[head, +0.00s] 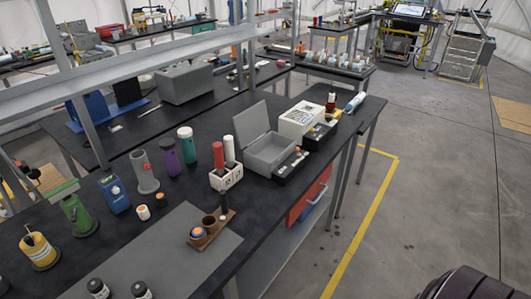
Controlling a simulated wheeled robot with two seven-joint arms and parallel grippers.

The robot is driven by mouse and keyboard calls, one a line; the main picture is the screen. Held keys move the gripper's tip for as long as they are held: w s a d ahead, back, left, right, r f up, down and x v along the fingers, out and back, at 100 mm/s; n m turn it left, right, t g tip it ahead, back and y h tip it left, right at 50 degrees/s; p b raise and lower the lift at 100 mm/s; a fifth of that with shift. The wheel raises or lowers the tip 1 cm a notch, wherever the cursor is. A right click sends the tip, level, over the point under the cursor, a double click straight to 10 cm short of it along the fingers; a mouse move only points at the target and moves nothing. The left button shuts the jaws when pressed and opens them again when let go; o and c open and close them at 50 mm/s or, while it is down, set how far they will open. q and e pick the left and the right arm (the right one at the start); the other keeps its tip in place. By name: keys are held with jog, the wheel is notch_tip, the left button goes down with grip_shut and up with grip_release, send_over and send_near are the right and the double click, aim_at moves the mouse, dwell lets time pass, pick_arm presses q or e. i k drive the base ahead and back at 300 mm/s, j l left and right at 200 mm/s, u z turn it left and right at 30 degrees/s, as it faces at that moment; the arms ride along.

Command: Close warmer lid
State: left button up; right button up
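The warmer (272,155) is a grey open-topped box on the black bench, right of centre in the head view. Its lid (250,126) is open, standing up and tilted back along the box's left rear side. The inside of the box looks empty. A black strip with small controls (297,158) runs along its front right side. Neither of my grippers can be made out in the head view. A dark rounded part, probably of my own arm, shows at the bottom right corner, well away from the warmer.
A white device (300,117) stands close behind the warmer. Several bottles and a brown wooden holder (207,231) stand further left. The floor to the right of the bench is clear.

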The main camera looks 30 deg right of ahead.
aim_at(251, 124)
jog(key=l+u, duration=0.15)
jog(key=l, duration=0.35)
jog(key=l+u, duration=0.15)
jog(key=l, duration=0.35)
jog(key=l+u, duration=0.15)
jog(key=l, duration=0.35)
jog(key=l+u, duration=0.15)
jog(key=l, duration=0.35)
jog(key=k+l+u, duration=0.15)
jog(key=l, duration=0.35)
jog(key=l+u, duration=0.15)
jog(key=l, duration=0.35)
jog(key=k+l+u, duration=0.15)
jog(key=l, duration=0.3)
